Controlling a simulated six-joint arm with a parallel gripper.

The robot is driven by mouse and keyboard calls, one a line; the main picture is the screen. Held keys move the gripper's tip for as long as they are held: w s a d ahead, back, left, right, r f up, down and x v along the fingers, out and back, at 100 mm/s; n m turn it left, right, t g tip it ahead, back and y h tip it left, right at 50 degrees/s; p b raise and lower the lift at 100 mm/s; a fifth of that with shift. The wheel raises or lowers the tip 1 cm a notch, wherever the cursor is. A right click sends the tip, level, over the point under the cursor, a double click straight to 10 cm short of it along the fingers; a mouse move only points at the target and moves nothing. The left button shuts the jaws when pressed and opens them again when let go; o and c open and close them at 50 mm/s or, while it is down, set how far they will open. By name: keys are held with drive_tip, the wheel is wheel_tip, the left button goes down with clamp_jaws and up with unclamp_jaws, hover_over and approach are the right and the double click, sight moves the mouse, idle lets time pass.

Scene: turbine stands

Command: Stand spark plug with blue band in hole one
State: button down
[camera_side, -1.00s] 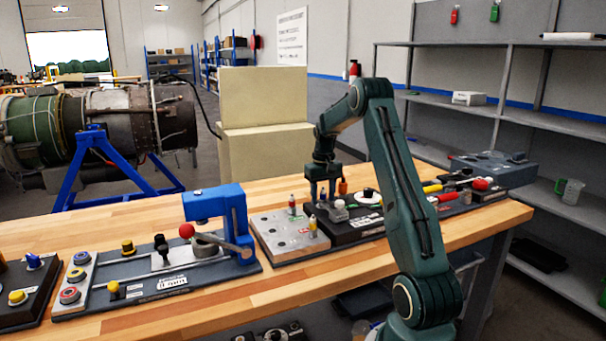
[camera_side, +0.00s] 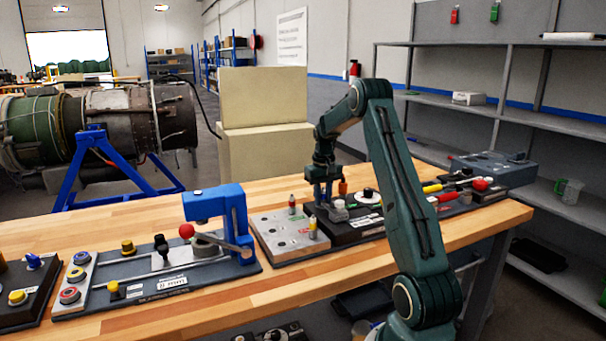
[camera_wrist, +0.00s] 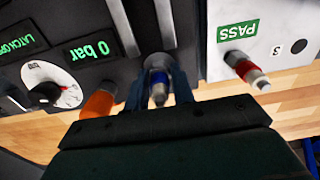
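The spark plug with the blue band (camera_wrist: 158,80) stands on the dark panel in the wrist view, between the two fingers of my gripper (camera_wrist: 159,88). The fingers flank it, with what looks like a narrow gap on each side. In the side view my gripper (camera_side: 325,190) is low over the dark test unit (camera_side: 345,235), and the plug is hidden there. The light grey hole plate (camera_side: 268,227) is beside the unit on its left. It holds a red-banded plug (camera_side: 292,206) and a yellow-banded plug (camera_side: 313,228). Hole one's number cannot be read.
In the wrist view, an orange part (camera_wrist: 98,104) stands close to one finger, near a dial (camera_wrist: 50,90) and a "0 bar" display (camera_wrist: 90,49). The plate's empty hole (camera_wrist: 299,46) is near the figure 3. A blue press (camera_side: 232,220) stands left of the plate.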

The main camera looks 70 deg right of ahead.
drive_tip(key=shift+r, duration=0.8)
idle(0.5)
drive_tip(key=shift+r, duration=1.8)
drive_tip(key=w+a+r+n, duration=0.1)
drive_tip(key=w+a+n, duration=0.1)
drive_tip(key=a, duration=0.9)
drive_tip(key=w+a+r+n, duration=0.1)
drive_tip(key=w+a+n, duration=0.1)
drive_tip(key=a, duration=1)
drive_tip(key=shift+n, duration=0.3)
drive_tip(key=shift+d+f, duration=0.1)
drive_tip(key=shift+f, duration=0.15)
drive_tip(key=shift+f, duration=2.2)
